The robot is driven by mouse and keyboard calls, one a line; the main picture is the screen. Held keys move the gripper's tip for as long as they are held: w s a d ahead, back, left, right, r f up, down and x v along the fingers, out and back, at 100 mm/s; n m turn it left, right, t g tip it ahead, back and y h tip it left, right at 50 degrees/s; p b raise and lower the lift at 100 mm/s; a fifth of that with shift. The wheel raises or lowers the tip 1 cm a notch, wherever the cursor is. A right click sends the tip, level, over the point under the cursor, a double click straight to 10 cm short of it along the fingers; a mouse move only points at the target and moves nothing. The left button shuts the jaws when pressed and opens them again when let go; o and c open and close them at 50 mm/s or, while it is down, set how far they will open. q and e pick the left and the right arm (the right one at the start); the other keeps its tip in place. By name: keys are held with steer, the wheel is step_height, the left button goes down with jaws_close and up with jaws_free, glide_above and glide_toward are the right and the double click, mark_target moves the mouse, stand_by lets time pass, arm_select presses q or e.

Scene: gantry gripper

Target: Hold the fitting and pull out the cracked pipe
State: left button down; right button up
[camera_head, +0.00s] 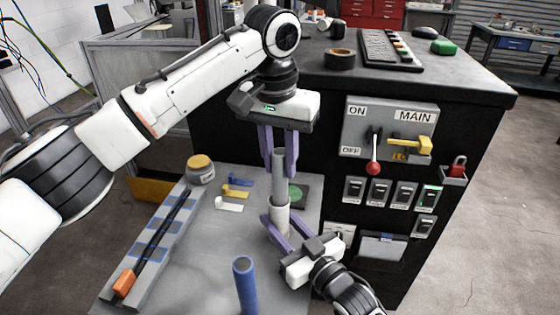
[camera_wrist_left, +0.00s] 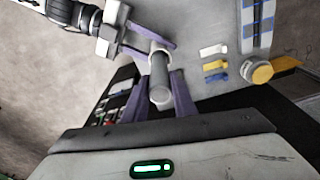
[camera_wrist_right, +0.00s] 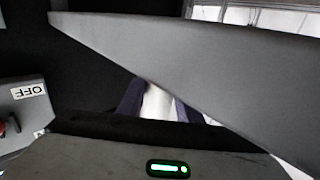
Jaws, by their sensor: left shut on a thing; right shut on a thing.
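The grey pipe (camera_head: 279,182) stands upright in the white fitting (camera_head: 281,216) above the grey bench. My left gripper (camera_head: 279,168) points down from above with its purple fingers shut on the upper part of the pipe. The left wrist view shows the pipe's round end (camera_wrist_left: 160,95) between those fingers. My right gripper (camera_head: 281,222) comes from the lower right and is shut on the fitting. The white fitting also shows between its fingers in the right wrist view (camera_wrist_right: 158,104). Any crack in the pipe is too small to see.
A blue pipe (camera_head: 245,285) stands on the bench in front. Coloured valve handles (camera_head: 235,193), a yellow-lidded jar (camera_head: 201,170) and a rack with an orange-tipped rod (camera_head: 150,250) lie left. A black cabinet with switches and a red-knobbed lever (camera_head: 373,168) stands close right.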

mark_target(280, 151)
arm_select(q)
steer(key=shift+r, duration=1.45)
arm_select(e)
steer(key=shift+f, duration=0.1)
arm_select(q)
steer(key=shift+r, duration=0.1)
steer(key=shift+r, duration=1.4)
steer(key=shift+r, duration=1.5)
arm_select(e)
steer(key=o, duration=1.1)
